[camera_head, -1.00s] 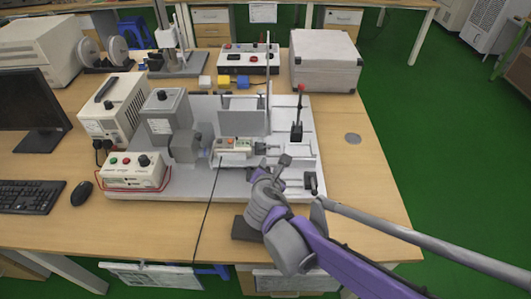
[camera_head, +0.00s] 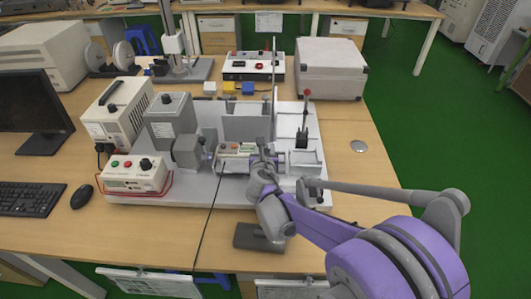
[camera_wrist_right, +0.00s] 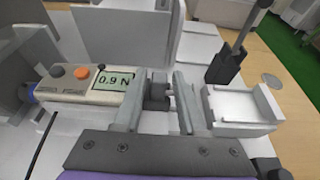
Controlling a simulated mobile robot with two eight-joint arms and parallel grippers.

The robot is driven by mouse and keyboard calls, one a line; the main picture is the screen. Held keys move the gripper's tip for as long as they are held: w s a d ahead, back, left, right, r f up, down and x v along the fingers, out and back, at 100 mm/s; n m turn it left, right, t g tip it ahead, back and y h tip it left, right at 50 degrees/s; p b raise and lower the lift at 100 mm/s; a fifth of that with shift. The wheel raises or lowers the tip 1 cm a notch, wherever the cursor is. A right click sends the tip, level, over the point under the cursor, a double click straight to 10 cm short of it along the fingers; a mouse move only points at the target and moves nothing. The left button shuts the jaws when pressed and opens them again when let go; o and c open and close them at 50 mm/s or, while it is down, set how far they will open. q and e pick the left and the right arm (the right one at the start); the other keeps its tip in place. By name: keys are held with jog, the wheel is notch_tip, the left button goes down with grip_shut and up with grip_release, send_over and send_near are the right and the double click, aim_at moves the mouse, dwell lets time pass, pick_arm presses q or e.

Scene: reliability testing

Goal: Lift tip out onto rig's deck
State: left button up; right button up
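The rig's white deck (camera_head: 230,193) lies on the wooden table in the head view. On it sits a force gauge (camera_head: 235,148); the right wrist view shows its display (camera_wrist_right: 115,80) reading 0.9 N. A small dark tip piece (camera_wrist_right: 157,92) with a thin shaft is at the gauge's right end. My right gripper (camera_head: 262,152) is over that end. In the right wrist view its fingers (camera_wrist_right: 160,100) are apart, with the dark piece between or just below them; I cannot tell whether they touch it. My left gripper is out of view.
A white block fixture (camera_wrist_right: 240,110) and a black lever (camera_head: 304,122) stand right of the gripper. An upright grey plate (camera_head: 246,122) stands behind the gauge, a motor unit (camera_head: 172,125) to its left. A dark pad (camera_head: 257,237) lies at the front table edge.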

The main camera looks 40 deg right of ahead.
jog(key=shift+x, duration=0.9)
jog(key=shift+c, duration=0.3)
grip_shut()
